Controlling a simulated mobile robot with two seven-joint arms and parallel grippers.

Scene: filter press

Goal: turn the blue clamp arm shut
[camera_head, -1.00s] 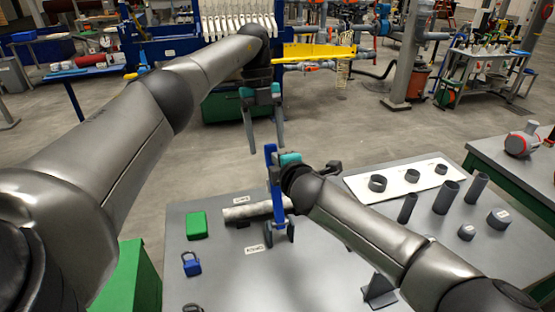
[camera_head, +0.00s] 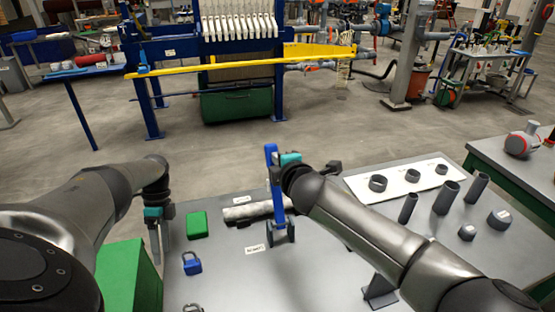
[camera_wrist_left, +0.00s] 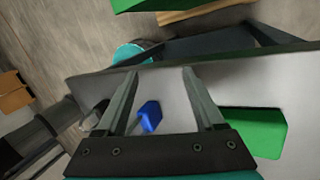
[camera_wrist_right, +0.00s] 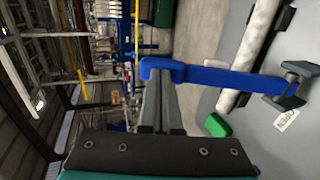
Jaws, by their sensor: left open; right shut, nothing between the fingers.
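The blue clamp arm (camera_head: 274,185) stands upright on its dark bracket (camera_head: 283,232) at the table's middle. In the right wrist view the blue arm (camera_wrist_right: 225,78) runs from my fingertips to the bracket (camera_wrist_right: 287,88), near an OPEN label (camera_wrist_right: 286,120). My right gripper (camera_head: 282,160) is shut beside the arm's upper end; its fingertips (camera_wrist_right: 158,72) are at that end, and I cannot tell if they touch. My left gripper (camera_head: 155,235) is open and empty at the table's left edge, fingers pointing down; its fingers (camera_wrist_left: 158,80) also show in the left wrist view.
A pale roll (camera_head: 250,211) lies behind the clamp. A green block (camera_head: 197,225) and blue padlock (camera_head: 191,264) sit left of it. A white board (camera_head: 405,183) with rings and several grey tubes are to the right. The front middle of the table is clear.

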